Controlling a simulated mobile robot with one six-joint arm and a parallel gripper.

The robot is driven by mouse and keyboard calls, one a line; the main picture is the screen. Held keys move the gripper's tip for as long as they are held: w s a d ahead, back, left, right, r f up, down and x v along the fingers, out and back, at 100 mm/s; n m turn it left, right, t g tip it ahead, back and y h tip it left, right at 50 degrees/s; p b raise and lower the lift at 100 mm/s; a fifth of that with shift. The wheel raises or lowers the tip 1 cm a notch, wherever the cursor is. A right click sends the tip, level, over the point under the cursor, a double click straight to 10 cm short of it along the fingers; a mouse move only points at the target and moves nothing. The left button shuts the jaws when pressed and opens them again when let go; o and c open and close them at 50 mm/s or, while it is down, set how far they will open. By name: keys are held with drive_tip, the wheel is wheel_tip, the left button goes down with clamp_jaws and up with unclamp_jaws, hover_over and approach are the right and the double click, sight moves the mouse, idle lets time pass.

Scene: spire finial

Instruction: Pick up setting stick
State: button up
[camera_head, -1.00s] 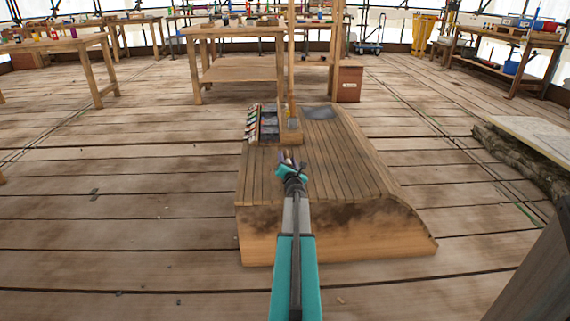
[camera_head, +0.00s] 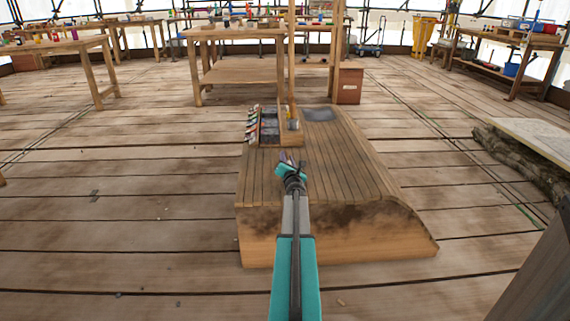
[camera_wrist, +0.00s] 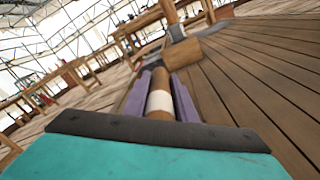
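A tall, slim wooden pole (camera_head: 291,60) stands upright at a small wooden block (camera_head: 292,138) on the slatted platform. It looks like the setting stick, though I cannot be sure. The pole (camera_wrist: 168,10) and the block (camera_wrist: 182,52) also show ahead in the wrist view. My teal gripper (camera_head: 291,163) is over the platform, on the near side of the block and apart from the pole. In the wrist view, a brown rod with a white band (camera_wrist: 160,103) shows between my purple fingers (camera_wrist: 160,90). Whether they grip it is unclear, and its near end is hidden.
The slatted platform (camera_head: 345,170) lies on a plank floor. A tray of dark compartments with coloured pieces (camera_head: 262,125) sits beside the block. Workbenches (camera_head: 235,32) stand behind, with a brown box (camera_head: 349,82). A low pale-topped stack (camera_head: 535,135) is at right. The left floor is open.

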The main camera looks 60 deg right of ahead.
clamp_jaws()
drive_tip(key=shift+r, duration=0.1)
drive_tip(key=shift+r+p, duration=1.05)
drive_tip(key=shift+r, duration=0.55)
drive_tip(key=shift+s+a+r, duration=0.15)
drive_tip(key=shift+a+r, duration=0.05)
drive_tip(key=shift+a, duration=0.05)
drive_tip(key=w+a+r+p+v, duration=0.1)
drive_tip(key=p+v, duration=0.1)
drive_tip(key=v, duration=1.3)
drive_tip(key=shift+r, duration=0.15)
drive_tip(key=shift+a, duration=0.15)
